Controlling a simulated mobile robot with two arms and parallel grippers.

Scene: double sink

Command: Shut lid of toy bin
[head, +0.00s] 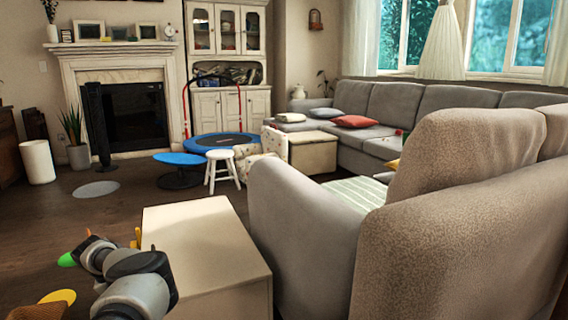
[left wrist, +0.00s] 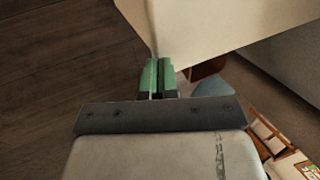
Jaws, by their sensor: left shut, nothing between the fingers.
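A cream box (head: 205,240) with a flat top, which looks like the toy bin, stands beside the grey sofa at the bottom of the head view. I cannot tell from the frames how its lid stands. A cream panel, likely part of this box (left wrist: 205,28), fills the upper middle of the left wrist view. My left gripper (left wrist: 157,64) has its green fingers together, with nothing between them. Its fingertips are close to the panel's lower corner; contact is unclear. In the head view my left arm is left of the box. My right gripper is not in view.
The armchair-like sofa end (head: 300,225) stands close on the right of the box. Small green (head: 66,260) and yellow (head: 60,297) pieces show near my left arm. A white stool (head: 222,158) and blue trampoline (head: 220,141) stand farther back.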

